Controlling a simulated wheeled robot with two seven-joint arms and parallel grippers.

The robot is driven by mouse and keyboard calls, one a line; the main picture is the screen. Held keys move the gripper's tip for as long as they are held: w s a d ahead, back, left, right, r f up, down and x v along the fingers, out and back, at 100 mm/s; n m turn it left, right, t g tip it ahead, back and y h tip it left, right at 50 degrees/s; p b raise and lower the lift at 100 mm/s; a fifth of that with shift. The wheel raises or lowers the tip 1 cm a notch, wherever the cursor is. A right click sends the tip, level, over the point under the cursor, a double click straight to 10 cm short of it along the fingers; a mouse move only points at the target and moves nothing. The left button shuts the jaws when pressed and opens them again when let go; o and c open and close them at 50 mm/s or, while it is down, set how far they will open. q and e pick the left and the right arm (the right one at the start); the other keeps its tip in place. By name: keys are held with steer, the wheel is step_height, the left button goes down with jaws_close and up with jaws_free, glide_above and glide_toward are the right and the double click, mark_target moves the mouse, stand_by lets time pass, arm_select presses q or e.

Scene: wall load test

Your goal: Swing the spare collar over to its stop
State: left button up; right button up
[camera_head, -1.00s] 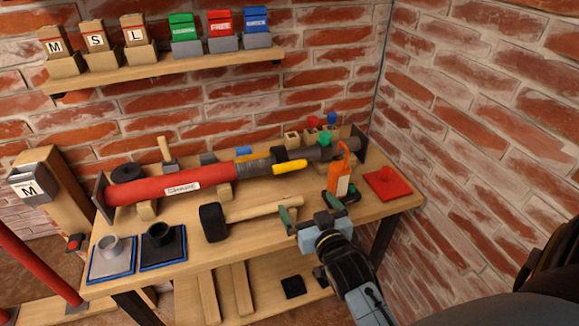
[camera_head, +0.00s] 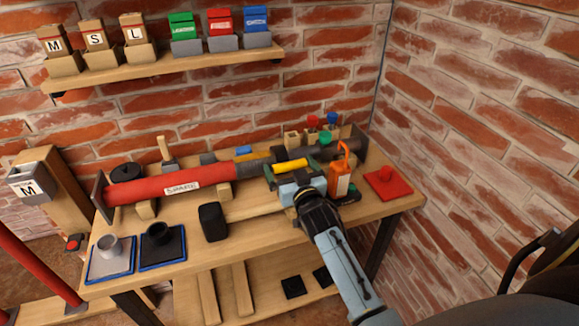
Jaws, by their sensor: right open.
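The spare prop lies across the workbench, a long red tube (camera_head: 140,191) with a white "SPARE" label and a dark grey inner tube (camera_head: 345,150) at its right. Its collar (camera_head: 279,154) is a dark ring with a yellow handle (camera_head: 291,166) that points right and toward me. My right gripper (camera_head: 293,172) is open, with green-tipped fingers on either side of the yellow handle or very close to it. Whether the fingers touch it I cannot tell. The collar's stop is not clearly distinguishable. My left gripper is not in view.
An orange bottle (camera_head: 339,180) stands just right of my right gripper. A black-headed mallet (camera_head: 213,222) lies in front of the tube. A red plate (camera_head: 388,183) lies at the right bench end. Small pegs in wooden blocks stand behind the tube.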

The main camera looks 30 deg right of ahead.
steer(key=shift+w+d, duration=0.1)
steer(key=shift+w, duration=0.35)
